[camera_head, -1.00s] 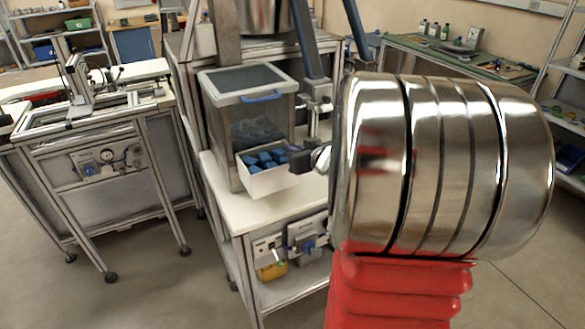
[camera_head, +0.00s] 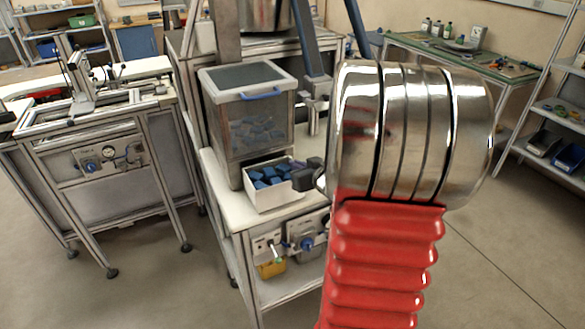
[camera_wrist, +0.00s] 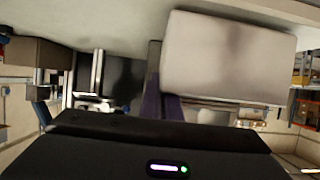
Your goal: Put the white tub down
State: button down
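The white tub (camera_head: 275,198), filled with blue pieces, is upright at the front of the white bench top, just before the clear-walled hopper. Its base is at or very close to the bench; I cannot tell whether it touches. My gripper (camera_head: 308,176) is at the tub's right side, shut on its edge; the fingertips are partly hidden. In the wrist view the tub's pale outer side (camera_wrist: 230,58) fills the upper right, with a dark finger (camera_wrist: 154,85) beside it.
The hopper (camera_head: 250,130) with a blue handle and blue pieces inside stands right behind the tub. The white bench top (camera_head: 228,190) has a near edge just in front of the tub. Control boxes (camera_head: 298,238) and a yellow bin (camera_head: 271,268) are below.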

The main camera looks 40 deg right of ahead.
jog(key=shift+w+f, duration=0.2)
jog(key=shift+w, duration=0.05)
jog(key=shift+s, duration=0.1)
jog(key=c, duration=2)
grip_release()
jog(key=shift+r, duration=0.1)
jog(key=shift+s+r, duration=0.1)
jog(key=shift+s, duration=0.15)
jog(key=v, duration=1.1)
jog(key=shift+s, duration=0.25)
